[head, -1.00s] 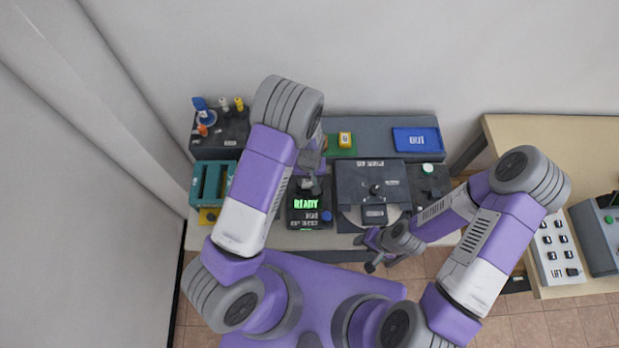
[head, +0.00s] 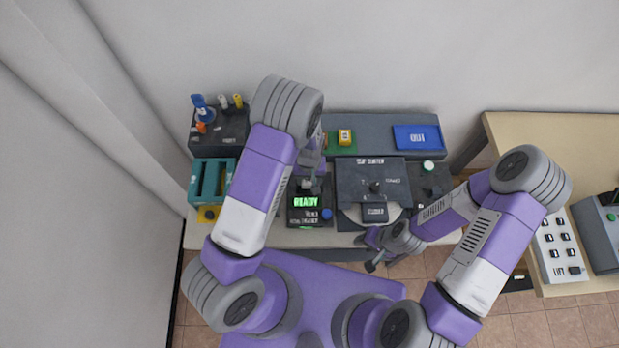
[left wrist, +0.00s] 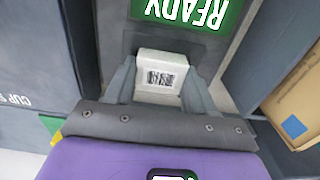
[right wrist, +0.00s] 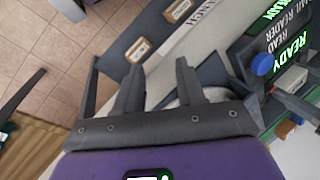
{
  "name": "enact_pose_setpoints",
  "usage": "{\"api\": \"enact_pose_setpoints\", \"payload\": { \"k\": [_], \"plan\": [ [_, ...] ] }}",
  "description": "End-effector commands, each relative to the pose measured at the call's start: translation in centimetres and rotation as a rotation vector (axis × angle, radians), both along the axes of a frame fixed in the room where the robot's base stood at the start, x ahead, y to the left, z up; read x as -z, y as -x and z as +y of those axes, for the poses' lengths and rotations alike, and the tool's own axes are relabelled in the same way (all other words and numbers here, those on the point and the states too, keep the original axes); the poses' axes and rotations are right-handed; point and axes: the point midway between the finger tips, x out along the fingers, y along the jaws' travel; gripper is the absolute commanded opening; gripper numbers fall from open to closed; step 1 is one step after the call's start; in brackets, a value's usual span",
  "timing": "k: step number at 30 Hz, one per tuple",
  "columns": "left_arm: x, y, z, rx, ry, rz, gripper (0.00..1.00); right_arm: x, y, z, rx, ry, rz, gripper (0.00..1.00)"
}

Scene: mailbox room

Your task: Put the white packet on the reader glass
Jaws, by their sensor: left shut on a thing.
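The white packet (left wrist: 160,76) with a barcode is between the fingers of my left gripper (left wrist: 158,92) in the left wrist view, and the gripper is shut on it. In the head view my left gripper (head: 309,184) is over the back part of the black mail reader (head: 297,215), behind its green READY screen (head: 306,202). The arm hides the packet and the reader glass there. I cannot tell whether the packet touches the glass. My right gripper (head: 371,264) is open and empty in front of the table; its fingers show apart in the right wrist view (right wrist: 158,85).
A dark cup machine (head: 360,172) stands right of the reader. A teal slotted holder (head: 211,182) is at the left. A blue tray (head: 417,138) and a yellow box (head: 345,137) on green sit at the back. A beige table (head: 530,135) stands at the right.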

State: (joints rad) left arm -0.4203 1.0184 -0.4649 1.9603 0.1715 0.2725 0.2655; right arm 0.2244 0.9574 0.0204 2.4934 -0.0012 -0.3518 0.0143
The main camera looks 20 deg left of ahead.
Motion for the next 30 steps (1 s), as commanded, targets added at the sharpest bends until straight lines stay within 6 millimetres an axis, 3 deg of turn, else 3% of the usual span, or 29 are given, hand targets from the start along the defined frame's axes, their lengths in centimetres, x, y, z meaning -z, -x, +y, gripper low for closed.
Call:
{"api": "enact_pose_setpoints", "payload": {
  "k": [4,5,10,16,19,30],
  "plan": [
    [0.24,0.05,0.01,0.000,-0.001,0.001,0.24,0.45,0.01,0.01,0.000,0.000,0.003,0.43],
    [0.25,0.06,0.00,0.000,0.000,0.002,0.59,0.45,0.01,0.00,0.000,0.000,0.003,0.43],
    [0.26,0.05,0.01,0.000,-0.001,0.001,0.84,0.47,0.01,0.00,0.001,0.000,0.003,0.43],
    [0.26,0.04,0.00,0.000,0.000,0.001,0.84,0.49,0.00,-0.02,0.001,0.000,0.003,0.43],
    [0.27,0.04,0.01,0.000,-0.001,0.001,0.97,0.49,0.00,-0.02,0.001,0.000,0.003,0.43],
    [-0.08,0.03,0.00,0.000,0.000,0.001,0.97,0.25,0.00,-0.02,0.001,0.001,0.003,0.43]
  ]
}}
